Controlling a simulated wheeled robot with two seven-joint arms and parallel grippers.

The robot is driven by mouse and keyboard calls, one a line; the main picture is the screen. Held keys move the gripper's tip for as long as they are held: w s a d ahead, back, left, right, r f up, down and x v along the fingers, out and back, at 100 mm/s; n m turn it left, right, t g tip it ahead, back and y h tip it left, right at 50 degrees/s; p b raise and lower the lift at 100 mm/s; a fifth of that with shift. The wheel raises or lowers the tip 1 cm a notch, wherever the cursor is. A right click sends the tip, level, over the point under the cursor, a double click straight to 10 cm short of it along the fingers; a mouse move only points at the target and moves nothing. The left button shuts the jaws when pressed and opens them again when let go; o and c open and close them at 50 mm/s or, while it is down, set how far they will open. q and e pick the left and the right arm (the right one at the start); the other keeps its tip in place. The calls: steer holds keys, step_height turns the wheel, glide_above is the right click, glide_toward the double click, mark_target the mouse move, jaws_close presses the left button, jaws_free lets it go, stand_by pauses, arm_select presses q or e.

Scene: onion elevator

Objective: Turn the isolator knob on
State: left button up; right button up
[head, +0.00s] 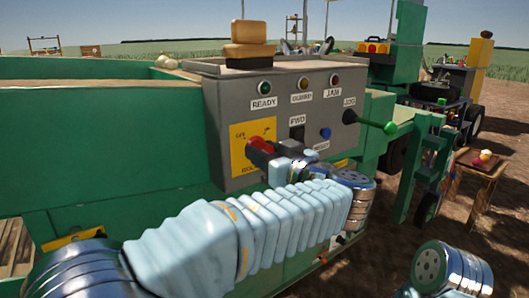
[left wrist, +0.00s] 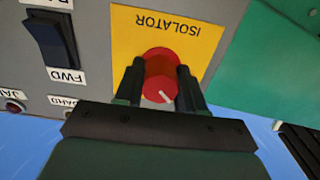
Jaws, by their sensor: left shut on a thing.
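The isolator knob is red and round; it shows partly behind my fingers in the head view (head: 262,143) and close up in the left wrist view (left wrist: 160,62). It sits on a yellow plate (left wrist: 130,25) lettered ISOLATOR, upside down in the wrist view. My left gripper (head: 266,152) is at the knob, and in the wrist view its two dark fingers (left wrist: 158,84) lie on either side of it, shut on it. A white mark on the knob points to the lower right in the wrist view. My right gripper is out of view.
The grey control panel (head: 222,110) carries lamps, a black FWD switch (head: 297,132), a blue button (head: 325,133) and a green-tipped lever (head: 389,128) sticking out at right. Green machine walls (head: 100,130) flank it. A small wooden table (head: 480,165) stands at right.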

arm_select(q)
steer(key=shift+c, duration=0.8)
